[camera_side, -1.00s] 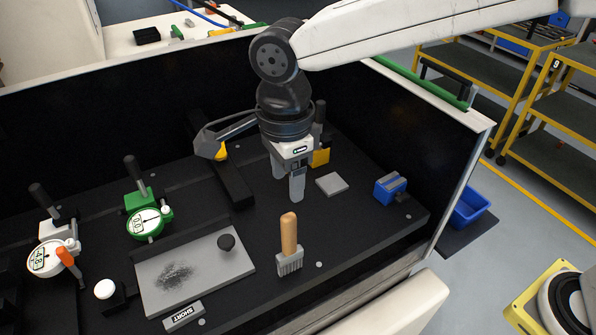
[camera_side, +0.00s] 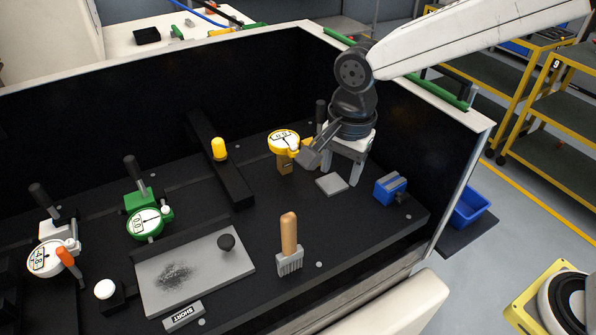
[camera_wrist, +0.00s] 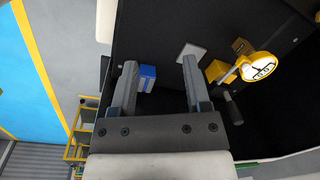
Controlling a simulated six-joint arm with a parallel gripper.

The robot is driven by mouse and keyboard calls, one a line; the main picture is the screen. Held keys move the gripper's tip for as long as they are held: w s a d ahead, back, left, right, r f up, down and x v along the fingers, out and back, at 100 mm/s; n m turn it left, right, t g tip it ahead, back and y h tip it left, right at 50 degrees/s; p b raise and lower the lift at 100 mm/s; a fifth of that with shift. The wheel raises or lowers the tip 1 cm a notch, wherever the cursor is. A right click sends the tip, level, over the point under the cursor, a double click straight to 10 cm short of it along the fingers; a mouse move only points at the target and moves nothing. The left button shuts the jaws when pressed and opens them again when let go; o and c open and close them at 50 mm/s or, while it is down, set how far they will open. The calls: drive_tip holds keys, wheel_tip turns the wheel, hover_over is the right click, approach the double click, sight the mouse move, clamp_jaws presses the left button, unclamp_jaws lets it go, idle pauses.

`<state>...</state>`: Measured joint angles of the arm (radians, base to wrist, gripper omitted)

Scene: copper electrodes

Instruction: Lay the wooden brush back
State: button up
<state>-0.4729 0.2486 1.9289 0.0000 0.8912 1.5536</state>
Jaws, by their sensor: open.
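The wooden brush (camera_side: 289,245) stands upright on the black bench near its front edge in the side view, with its wooden handle up and grey bristle block down. It stands free, to the right of the grey plate. My gripper (camera_side: 342,183) is open and empty, above the back right of the bench, beside the small grey square plate (camera_side: 332,184). It is well behind and to the right of the brush. In the wrist view my gripper (camera_wrist: 158,85) shows two spread fingers with nothing between them that they touch. The brush does not show in the wrist view.
A blue block (camera_side: 390,188) sits right of my gripper. A yellow dial gauge (camera_side: 284,143) stands to its left. A green gauge (camera_side: 145,222), a white gauge (camera_side: 46,257) and a grey plate with dark powder (camera_side: 205,285) lie leftward. Bench walls rise behind and right.

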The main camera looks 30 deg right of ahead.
drive_tip(key=s+d+f+n, duration=0.2)
drive_tip(key=s+d+n, duration=0.1)
drive_tip(key=d, duration=0.3)
drive_tip(key=s+d+f+n+t, duration=0.1)
drive_tip(key=s+d+f+n, duration=0.2)
drive_tip(key=d+n, duration=0.2)
drive_tip(key=s+d+f+n, duration=0.2)
drive_tip(key=s+d+n, duration=0.1)
drive_tip(key=d, duration=0.5)
drive_tip(key=shift+f+n+t, duration=0.4)
drive_tip(key=shift+n, duration=0.3)
drive_tip(key=shift+o, duration=0.5)
drive_tip(key=shift+w, duration=0.15)
